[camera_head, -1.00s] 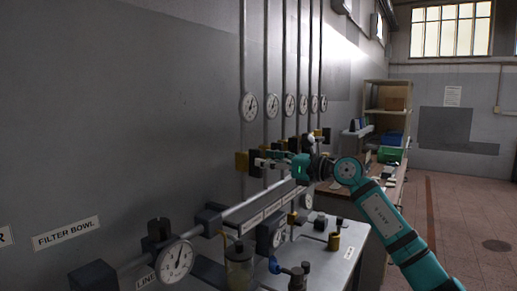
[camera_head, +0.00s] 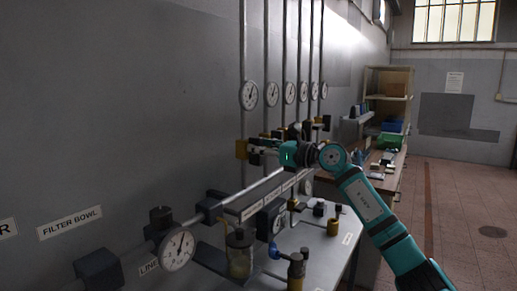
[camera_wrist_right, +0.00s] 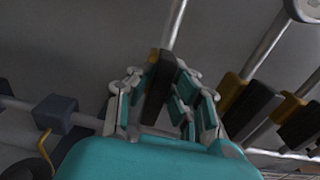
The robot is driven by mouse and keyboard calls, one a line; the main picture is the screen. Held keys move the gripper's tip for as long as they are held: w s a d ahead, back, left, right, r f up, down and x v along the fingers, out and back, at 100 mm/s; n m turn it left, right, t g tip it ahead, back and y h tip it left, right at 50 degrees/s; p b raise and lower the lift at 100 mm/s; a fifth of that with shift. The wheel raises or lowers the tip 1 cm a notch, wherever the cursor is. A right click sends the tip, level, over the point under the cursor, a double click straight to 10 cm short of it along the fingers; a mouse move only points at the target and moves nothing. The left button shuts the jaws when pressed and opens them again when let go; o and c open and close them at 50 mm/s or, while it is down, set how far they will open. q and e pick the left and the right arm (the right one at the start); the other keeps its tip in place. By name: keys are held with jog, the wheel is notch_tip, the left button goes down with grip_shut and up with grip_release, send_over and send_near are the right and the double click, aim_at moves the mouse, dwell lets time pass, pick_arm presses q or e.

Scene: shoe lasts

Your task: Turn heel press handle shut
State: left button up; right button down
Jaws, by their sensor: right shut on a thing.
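A dark valve handle with a yellow body (camera_head: 241,149) sits on the nearest vertical pipe. My right gripper (camera_head: 258,150) is at this handle, its arm reaching in from the right. In the right wrist view, my right gripper's fingers (camera_wrist_right: 160,95) stand on both sides of a dark upright handle (camera_wrist_right: 158,88) with a yellow part behind its top, and are shut on it. The palm hides the handle's lower end. The small labels on the rail are too small to read, so I cannot confirm which one names the heel press. My left gripper is not in view.
Similar yellow and black valves (camera_wrist_right: 250,105) stand close to the right in the wrist view. Round gauges (camera_head: 249,95) sit on the pipes above. A large gauge (camera_head: 177,249) and a filter bowl (camera_head: 240,254) stand in front. A workbench and shelf (camera_head: 388,90) stand beyond; the floor at right is clear.

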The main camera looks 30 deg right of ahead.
dwell(0.3)
jog(key=m+p, duration=0.3)
jog(key=shift+w+d+r+m, duration=0.1)
jog(key=shift+d+m, duration=0.1)
jog(key=shift+m, duration=0.1)
jog(key=m+p, duration=0.3)
jog(key=m, duration=0.1)
jog(key=shift+d+m+p, duration=0.15)
jog(key=shift+m+p, duration=0.15)
jog(key=m+p, duration=0.3)
jog(key=f+m+p, duration=0.1)
jog(key=m+p, duration=0.5)
jog(key=shift+w+d+f+m+p, duration=0.15)
jog(key=shift+d+f+m+p, duration=0.1)
jog(key=shift+m+p, duration=0.15)
jog(key=shift+a, duration=0.1)
jog(key=c, duration=1.2)
grip_release()
jog(key=shift+d, duration=0.2)
jog(key=shift+c, duration=0.2)
